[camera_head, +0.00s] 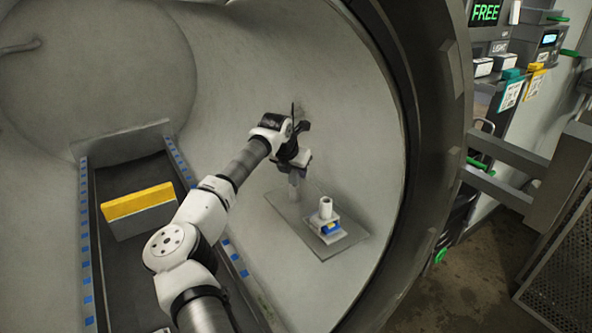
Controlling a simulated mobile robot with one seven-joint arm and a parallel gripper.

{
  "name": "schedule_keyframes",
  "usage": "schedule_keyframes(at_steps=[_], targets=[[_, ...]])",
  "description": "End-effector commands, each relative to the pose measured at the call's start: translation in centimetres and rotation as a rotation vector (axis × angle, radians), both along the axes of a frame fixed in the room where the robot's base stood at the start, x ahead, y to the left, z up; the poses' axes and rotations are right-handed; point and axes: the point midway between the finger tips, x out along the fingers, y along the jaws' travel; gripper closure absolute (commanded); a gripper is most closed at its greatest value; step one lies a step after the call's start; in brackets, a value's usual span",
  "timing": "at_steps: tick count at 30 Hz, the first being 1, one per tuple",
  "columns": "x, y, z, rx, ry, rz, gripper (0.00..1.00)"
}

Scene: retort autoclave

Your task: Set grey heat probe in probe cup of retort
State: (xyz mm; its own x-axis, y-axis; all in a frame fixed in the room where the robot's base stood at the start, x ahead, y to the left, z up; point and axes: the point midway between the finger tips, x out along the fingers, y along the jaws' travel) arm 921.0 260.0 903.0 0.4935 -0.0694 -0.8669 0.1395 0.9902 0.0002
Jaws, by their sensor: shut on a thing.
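My gripper (299,162) is inside the round retort chamber, above a flat grey plate (285,212) on its right wall. It is shut on the grey heat probe (295,182), a pale upright shape below the jaws; whether its lower end touches the plate, I cannot tell. To the right, apart from the gripper, a pale upright cylinder with an open top (326,207) stands on a small block with blue and yellow marks (329,229). It looks like the probe cup. The jaw tips are small and partly hidden by the wrist.
The thick dark retort rim (440,130) curves along the right. A yellow-topped grey block (138,205) sits on the dark track at left, edged with blue squares. Control boxes and a green "FREE" display (486,13) are outside at upper right.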

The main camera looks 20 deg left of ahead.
Motion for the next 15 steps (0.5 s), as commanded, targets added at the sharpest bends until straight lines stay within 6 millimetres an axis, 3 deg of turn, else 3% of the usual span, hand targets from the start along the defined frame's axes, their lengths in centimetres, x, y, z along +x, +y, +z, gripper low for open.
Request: schedule_keyframes(at_steps=[15], targets=[[-0.01, 0.00, -0.67, 0.000, 0.000, 0.000, 0.97]])
